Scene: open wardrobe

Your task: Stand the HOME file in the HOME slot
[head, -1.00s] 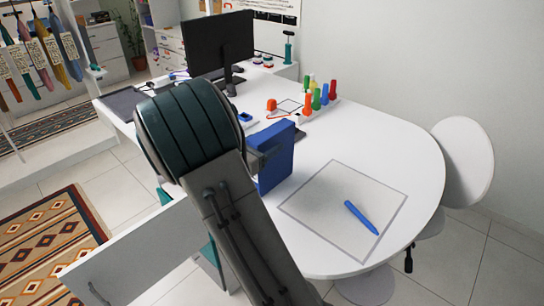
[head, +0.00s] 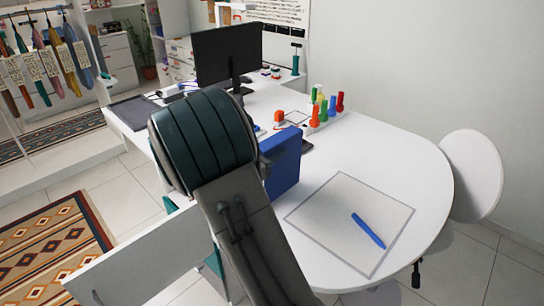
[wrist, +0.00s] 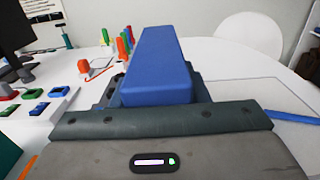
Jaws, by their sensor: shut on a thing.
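A blue block-shaped file (head: 283,160) stands upright beyond my arm in the head view, above or at the white desk. It also fills the middle of the wrist view (wrist: 158,65), held at my gripper (wrist: 158,105). My gripper is shut on this blue file; its fingertips are mostly hidden by the arm in the head view and by the file in the wrist view. No label reading HOME is legible on the file. I cannot make out a HOME slot in either view.
The white desk (head: 400,180) carries a grey-outlined square with a blue pen (head: 368,230). Several coloured pegs (head: 325,105), a monitor (head: 228,53) and a dark pad (head: 136,112) stand farther back. A white chair (head: 472,175) is at right. A white panel (head: 130,265) is front left.

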